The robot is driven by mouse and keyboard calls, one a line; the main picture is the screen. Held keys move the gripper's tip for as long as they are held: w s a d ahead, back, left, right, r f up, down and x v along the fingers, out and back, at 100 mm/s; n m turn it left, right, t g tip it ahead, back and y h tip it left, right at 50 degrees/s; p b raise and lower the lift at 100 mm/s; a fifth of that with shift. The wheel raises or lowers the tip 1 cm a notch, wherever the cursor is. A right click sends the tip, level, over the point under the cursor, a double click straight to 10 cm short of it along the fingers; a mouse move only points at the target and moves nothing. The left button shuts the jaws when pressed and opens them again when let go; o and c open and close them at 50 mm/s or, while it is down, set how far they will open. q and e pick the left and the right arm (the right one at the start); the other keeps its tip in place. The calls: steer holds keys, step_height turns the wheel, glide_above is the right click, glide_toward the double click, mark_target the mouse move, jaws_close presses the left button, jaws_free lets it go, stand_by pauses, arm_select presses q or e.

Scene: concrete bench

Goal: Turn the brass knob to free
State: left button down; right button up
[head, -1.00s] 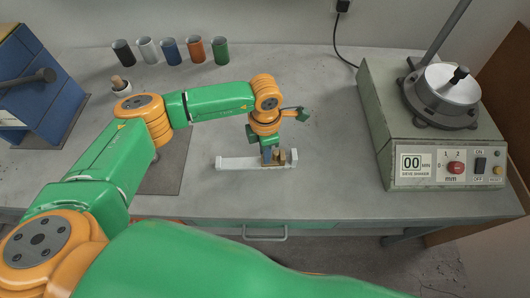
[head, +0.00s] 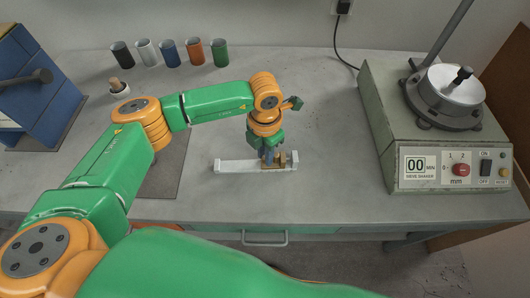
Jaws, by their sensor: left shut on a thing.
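The brass knob (head: 280,158) sits near the right end of a pale bar-shaped fixture (head: 235,166) lying on the bench, between upright end pieces. My left gripper (head: 268,159) reaches down from above onto the knob and is shut on it. Its fingers hide part of the knob, so I cannot read which way it is turned. My right gripper is not in view.
A sieve shaker (head: 440,140) stands at the right. Several coloured cups (head: 171,52) line the back, with a small pot (head: 118,87) before them. A blue machine (head: 45,85) stands at the left. The bench around the fixture is clear.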

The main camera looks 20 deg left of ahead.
arm_select(q)
steer(key=c, duration=0.8)
jaws_free()
steer(key=shift+o, duration=0.2)
step_height(320, 180, up, 6)
steer(key=shift+r+b, duration=0.1)
steer(key=shift+b, duration=0.75)
steer(key=shift+r, duration=0.5)
